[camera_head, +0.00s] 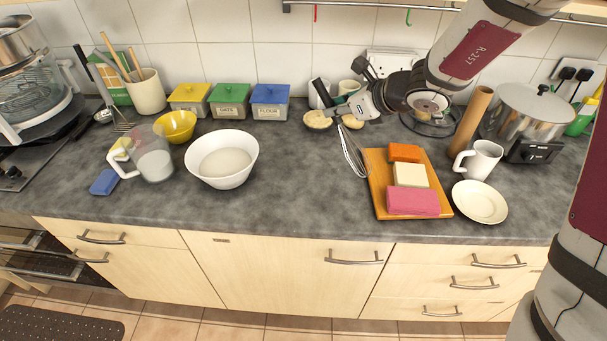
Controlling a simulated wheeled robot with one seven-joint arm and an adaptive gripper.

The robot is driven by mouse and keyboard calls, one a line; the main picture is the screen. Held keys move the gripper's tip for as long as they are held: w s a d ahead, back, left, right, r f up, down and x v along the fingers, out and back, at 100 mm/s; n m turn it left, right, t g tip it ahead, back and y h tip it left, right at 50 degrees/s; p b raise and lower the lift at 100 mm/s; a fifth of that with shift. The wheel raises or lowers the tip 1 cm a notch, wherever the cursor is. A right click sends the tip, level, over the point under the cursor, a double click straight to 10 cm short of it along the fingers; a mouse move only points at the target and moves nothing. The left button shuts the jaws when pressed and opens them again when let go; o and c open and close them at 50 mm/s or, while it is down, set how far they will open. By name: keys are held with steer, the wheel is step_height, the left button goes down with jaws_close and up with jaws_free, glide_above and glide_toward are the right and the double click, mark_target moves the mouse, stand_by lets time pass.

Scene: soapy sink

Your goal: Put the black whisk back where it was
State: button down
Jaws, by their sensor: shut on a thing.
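My gripper (338,107) reaches in from the upper right, above the back of the counter. It is shut on the whisk (352,154). The whisk's wire head hangs down and tilts a little to the right, just left of the wooden board. A dark handle part shows up and left of my fingers, in front of the cups. I cannot tell whether the wires touch the counter.
A wooden board (376,199) bears orange, cream and pink blocks. A white bowl (222,178), a jug (151,158) and a yellow bowl (176,127) stand left. A mug (482,160) and plate (480,202) stand right. The counter's middle is clear.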

steer(key=s+a+f+n+g+b, duration=0.2)
steer(key=s+a+f+n+g, duration=0.15)
steer(key=s+a+n, duration=0.35)
steer(key=s+a+f+n+g+b, duration=0.1)
steer(key=s+a+f+n+g, duration=0.3)
steer(key=s+a, duration=0.5)
steer(key=s+d+f+n+g+h+b, duration=0.1)
steer(key=s+f+n+h+b, duration=0.1)
steer(key=s+f+n+h, duration=0.3)
steer(key=s+d+f+n+g+h+b, duration=0.1)
steer(key=s+d+f+n+h+b, duration=0.1)
steer(key=s+n, duration=0.55)
steer(key=w+d, duration=0.1)
steer(key=w, duration=0.4)
steer(key=w+d+f+n, duration=0.1)
steer(key=w, duration=0.4)
steer(key=w+d+n+t, duration=0.1)
steer(key=w, duration=0.4)
steer(key=shift+w+f+p, duration=0.2)
steer(key=shift+w+p, duration=0.1)
steer(key=shift+w+f, duration=0.1)
steer(key=shift+f, duration=1.65)
